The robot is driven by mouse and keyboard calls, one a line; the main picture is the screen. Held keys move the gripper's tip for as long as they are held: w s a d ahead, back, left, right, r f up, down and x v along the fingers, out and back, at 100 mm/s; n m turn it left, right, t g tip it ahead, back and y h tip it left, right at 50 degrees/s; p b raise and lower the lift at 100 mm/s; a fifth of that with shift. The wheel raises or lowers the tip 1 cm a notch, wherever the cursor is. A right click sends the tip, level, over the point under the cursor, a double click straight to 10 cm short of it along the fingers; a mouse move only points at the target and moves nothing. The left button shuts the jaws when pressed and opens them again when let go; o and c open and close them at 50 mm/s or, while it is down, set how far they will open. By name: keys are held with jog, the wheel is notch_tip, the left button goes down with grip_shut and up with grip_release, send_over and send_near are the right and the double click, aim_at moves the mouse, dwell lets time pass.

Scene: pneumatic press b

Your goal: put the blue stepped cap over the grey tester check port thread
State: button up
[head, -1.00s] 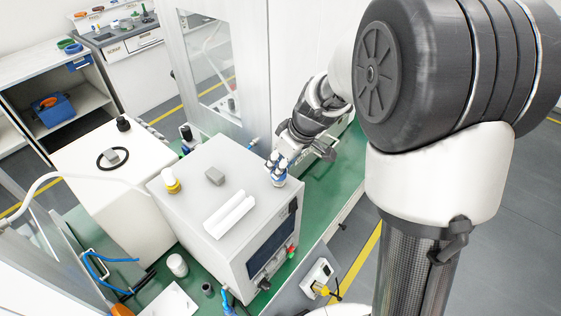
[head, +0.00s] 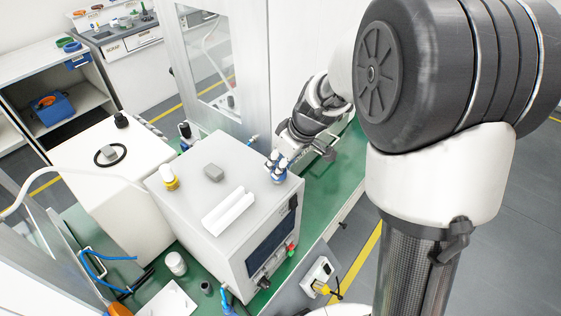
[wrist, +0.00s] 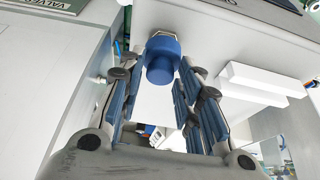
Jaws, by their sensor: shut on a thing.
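The blue stepped cap (wrist: 162,62) sits between my fingertips in the wrist view, its narrower step toward the camera. My gripper (wrist: 161,78) is shut on it, with blue pads on both sides. A pale metal hex edge shows just behind the cap, against the grey tester. The check port thread itself is hidden, and I cannot tell how far the cap covers it. In the head view my gripper (head: 278,168) is at the right rear corner of the grey tester (head: 275,235); the cap cannot be made out clearly there.
On the tester top are white bars (head: 229,211), a grey block (head: 213,173) and a yellow-and-white fitting (head: 168,178). A white box (head: 90,165) stands to the left. Green bench (head: 325,185) shows at right.

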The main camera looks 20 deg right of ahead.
jog(key=shift+f+b, duration=0.55)
jog(key=shift+c, duration=0.2)
jog(key=o, duration=0.9)
jog(key=shift+r, duration=0.1)
jog(key=v, duration=1.2)
jog(key=s+a+f+m+h+b, duration=0.1)
jog(key=s+m+b, duration=0.1)
jog(key=s, duration=0.5)
jog(key=s+a+f+m+b, duration=0.1)
jog(key=s+f+m+b, duration=0.1)
jog(key=s, duration=0.6)
jog(key=s+a+f+m+t+h+b, duration=0.1)
jog(key=s+f+m+b, duration=0.1)
jog(key=s, duration=0.6)
jog(key=shift+s+f+m+h, duration=0.2)
jog(key=shift+s+m+h, duration=0.1)
jog(key=shift+m, duration=0.3)
